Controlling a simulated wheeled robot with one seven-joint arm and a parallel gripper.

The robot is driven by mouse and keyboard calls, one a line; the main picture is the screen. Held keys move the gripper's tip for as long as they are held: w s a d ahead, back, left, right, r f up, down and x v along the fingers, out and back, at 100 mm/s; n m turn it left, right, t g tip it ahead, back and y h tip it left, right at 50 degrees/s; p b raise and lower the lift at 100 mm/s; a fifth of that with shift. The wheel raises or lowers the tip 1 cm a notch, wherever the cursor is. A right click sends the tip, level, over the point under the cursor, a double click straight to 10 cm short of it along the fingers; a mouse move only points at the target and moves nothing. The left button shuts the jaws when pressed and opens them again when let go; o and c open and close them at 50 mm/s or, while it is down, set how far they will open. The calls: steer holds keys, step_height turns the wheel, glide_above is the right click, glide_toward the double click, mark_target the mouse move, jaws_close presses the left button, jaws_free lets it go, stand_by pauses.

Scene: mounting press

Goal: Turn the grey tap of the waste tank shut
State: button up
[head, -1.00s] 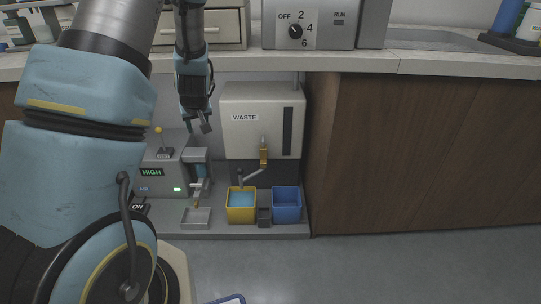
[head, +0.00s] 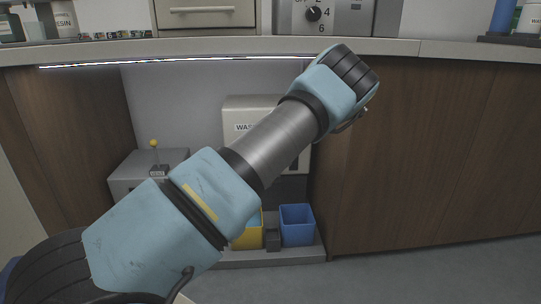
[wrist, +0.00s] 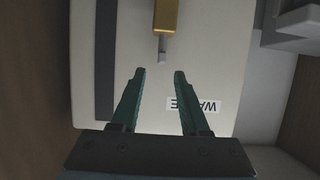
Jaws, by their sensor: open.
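The waste tank (head: 247,104) is a pale box under the counter, partly covered by my arm in the head view. The wrist view shows its front (wrist: 145,100) upside down, with the WASTE label beside my right finger. The brass tap body (wrist: 165,15) enters at the top of the wrist view, and its short grey handle (wrist: 162,48) points from it towards my gripper. My gripper (wrist: 160,73) is open and empty, its fingertips just short of the handle in the picture. The tap and my gripper are hidden behind my arm in the head view.
A yellow bin (head: 247,238) with blue liquid and a blue bin (head: 297,225) stand below the tank. A grey machine (head: 130,174) with a yellow-knobbed lever is at the left. The counter (head: 230,47) runs overhead. A brown cabinet panel (head: 400,150) closes the right side.

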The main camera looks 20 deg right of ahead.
steer(key=b+x, duration=0.2)
steer(key=x, duration=0.6)
steer(key=shift+a+f, duration=0.1)
jaws_close()
stand_by(0.4)
